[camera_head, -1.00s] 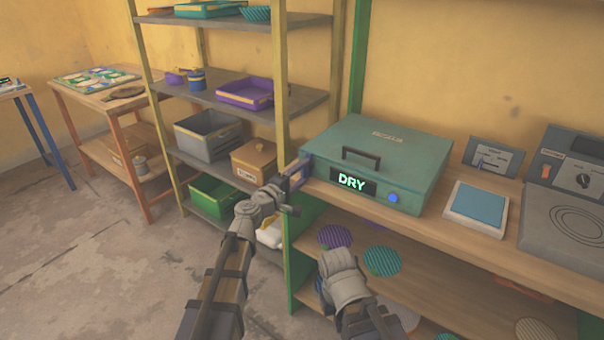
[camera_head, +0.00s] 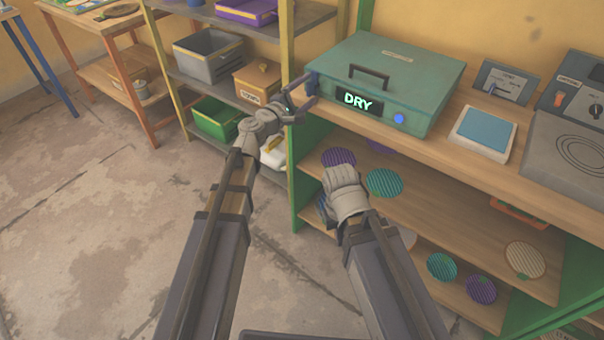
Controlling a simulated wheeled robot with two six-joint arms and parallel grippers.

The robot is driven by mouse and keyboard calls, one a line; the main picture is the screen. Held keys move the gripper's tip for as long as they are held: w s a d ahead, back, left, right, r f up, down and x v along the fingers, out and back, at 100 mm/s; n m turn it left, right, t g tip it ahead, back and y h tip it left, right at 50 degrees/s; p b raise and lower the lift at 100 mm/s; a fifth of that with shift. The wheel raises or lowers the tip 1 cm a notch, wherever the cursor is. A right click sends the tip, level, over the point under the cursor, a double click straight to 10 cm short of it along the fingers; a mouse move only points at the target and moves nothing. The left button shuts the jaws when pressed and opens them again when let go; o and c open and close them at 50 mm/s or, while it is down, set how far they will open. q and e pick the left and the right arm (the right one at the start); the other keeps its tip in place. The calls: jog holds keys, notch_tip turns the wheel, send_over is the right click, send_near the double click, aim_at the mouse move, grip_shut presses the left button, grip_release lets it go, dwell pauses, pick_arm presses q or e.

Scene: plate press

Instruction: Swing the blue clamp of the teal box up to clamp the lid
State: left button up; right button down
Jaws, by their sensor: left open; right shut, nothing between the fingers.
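The teal box (camera_head: 415,80) stands on the wooden bench top with its lid (camera_head: 405,52) down. A black handle and a display reading DRY are on it.
A blue-topped pad (camera_head: 484,131), a small panel (camera_head: 505,82) and a grey hotplate unit (camera_head: 565,150) stand right of the box. Several ribbed discs lie on the shelves below. A shelf rack with bins, including a grey bin (camera_head: 209,56), stands at left. The floor at left is clear.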

pick_arm(q)
jog(key=n, duration=0.3)
jog(key=shift+d+n, duration=0.15)
jog(key=shift+n, duration=0.15)
jog(key=n, duration=0.4)
jog(key=shift+r+n, duration=0.1)
jog(key=shift+n, duration=0.2)
jog(key=n, duration=0.4)
jog(key=shift+w+a, duration=0.1)
jog(key=shift+a, duration=0.1)
jog(key=shift+s+a+n, duration=0.15)
jog(key=shift+s+n, duration=0.1)
jog(key=shift+n, duration=0.45)
jog(key=v, duration=0.8)
jog(key=s+d+f+m+g+p, duration=0.3)
jog(key=s+d+m+g+p, duration=0.8)
jog(key=m, duration=0.8)
jog(key=s+a+m+g+y+p, duration=0.4)
jog(key=s+m+y+p, duration=0.3)
jog(key=s+m, duration=0.5)
jog(key=shift+a+f+y+p, duration=0.25)
jog(key=shift+a+y+p, duration=0.1)
jog(key=shift+a+y, duration=0.3)
jog(key=shift+d, duration=0.1)
